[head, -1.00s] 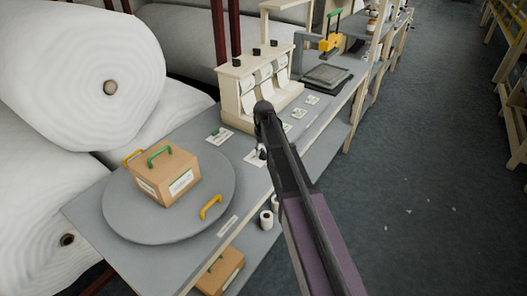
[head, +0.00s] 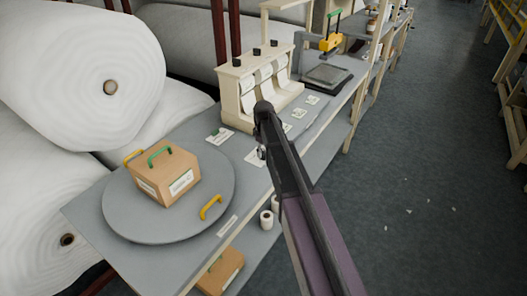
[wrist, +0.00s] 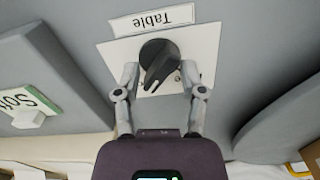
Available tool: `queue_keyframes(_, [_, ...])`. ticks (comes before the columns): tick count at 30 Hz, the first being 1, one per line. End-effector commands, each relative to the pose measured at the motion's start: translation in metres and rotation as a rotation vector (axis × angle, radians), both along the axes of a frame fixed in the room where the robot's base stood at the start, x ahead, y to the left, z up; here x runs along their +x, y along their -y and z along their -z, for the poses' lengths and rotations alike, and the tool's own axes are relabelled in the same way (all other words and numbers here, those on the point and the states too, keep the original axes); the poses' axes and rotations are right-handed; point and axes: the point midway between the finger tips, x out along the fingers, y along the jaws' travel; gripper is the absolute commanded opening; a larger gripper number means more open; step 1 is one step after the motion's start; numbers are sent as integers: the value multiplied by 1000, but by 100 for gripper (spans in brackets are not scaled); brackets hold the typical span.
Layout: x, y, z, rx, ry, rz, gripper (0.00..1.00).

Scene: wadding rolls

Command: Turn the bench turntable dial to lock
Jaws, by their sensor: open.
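The dial (wrist: 158,60) is a dark round knob with a raised pointer grip on a white plate (wrist: 118,52). A "Table" label (wrist: 152,20) appears upside down beside it in the wrist view. The pointer's white mark faces the bottom of that view, slightly left. My gripper (wrist: 160,73) is open, with one finger on each side of the knob; I cannot tell if either touches it. In the head view the plate (head: 251,158) lies on the bench, and my arm hides most of the dial. The grey turntable (head: 125,218) is left of it. Lock markings are not readable.
A cream dispenser (head: 240,95) stands behind the dial. A "Soft" sign (wrist: 25,105) shows in the wrist view.

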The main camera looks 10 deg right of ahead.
Motion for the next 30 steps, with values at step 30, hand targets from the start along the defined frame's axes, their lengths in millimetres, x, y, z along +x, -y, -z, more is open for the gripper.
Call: queue_keyframes(30, [0,0,0,0,0,-687,53])
